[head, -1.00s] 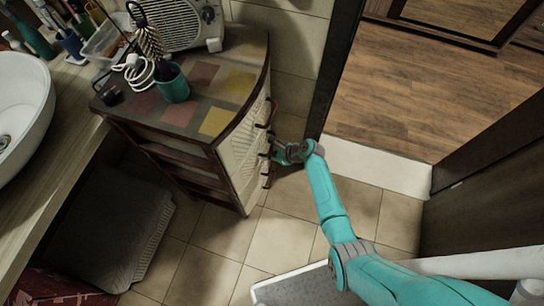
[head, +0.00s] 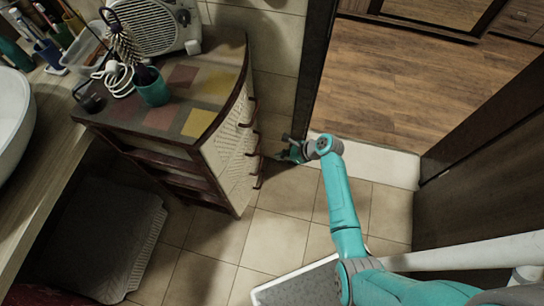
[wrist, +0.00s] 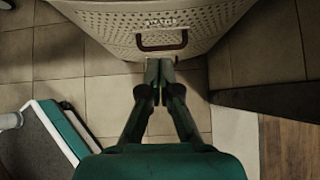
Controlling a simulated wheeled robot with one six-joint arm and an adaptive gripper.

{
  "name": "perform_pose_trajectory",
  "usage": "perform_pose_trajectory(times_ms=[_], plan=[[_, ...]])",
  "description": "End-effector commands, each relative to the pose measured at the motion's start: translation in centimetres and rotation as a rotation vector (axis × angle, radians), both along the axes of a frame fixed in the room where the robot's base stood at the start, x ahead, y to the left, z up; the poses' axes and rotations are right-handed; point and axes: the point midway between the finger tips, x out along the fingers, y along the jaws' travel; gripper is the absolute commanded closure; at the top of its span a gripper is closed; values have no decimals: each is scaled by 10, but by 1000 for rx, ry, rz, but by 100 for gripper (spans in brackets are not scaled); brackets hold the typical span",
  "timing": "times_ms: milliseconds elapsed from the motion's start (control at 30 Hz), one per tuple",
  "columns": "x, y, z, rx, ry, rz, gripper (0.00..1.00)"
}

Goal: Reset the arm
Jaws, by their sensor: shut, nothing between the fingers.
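My gripper (head: 284,157) is beside the curved front of the small cabinet (head: 230,165), near its dark handles, in the head view. In the wrist view my gripper (wrist: 160,72) is shut, its two fingertips together with nothing between them. Its tips point toward the cabinet's perforated front (wrist: 200,25), just below a brown handle (wrist: 162,40). I cannot tell whether the fingertips touch the cabinet. My teal arm reaches from the lower right of the head view to the cabinet's right side.
On the cabinet top stand a teal cup with a brush (head: 154,88), a white cable (head: 115,77) and a radio (head: 150,25). A washbasin (head: 12,120) is at left, a grey mat (head: 105,240) below. A doorway with a white threshold (head: 372,162) is at right.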

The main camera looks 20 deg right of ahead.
Motion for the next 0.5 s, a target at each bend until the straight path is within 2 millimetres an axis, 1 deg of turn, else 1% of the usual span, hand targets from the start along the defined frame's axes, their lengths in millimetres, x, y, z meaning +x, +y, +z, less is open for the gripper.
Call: perform_pose_trajectory(times_ms=[100, 200, 433, 500], plan=[[-5, -5, 6, 0, -1, -1, 100], [-6, -7, 8, 0, 2, 0, 100], [-7, -7, 8, -2, 1, 1, 100], [-10, -6, 6, -10, -5, 4, 100]])
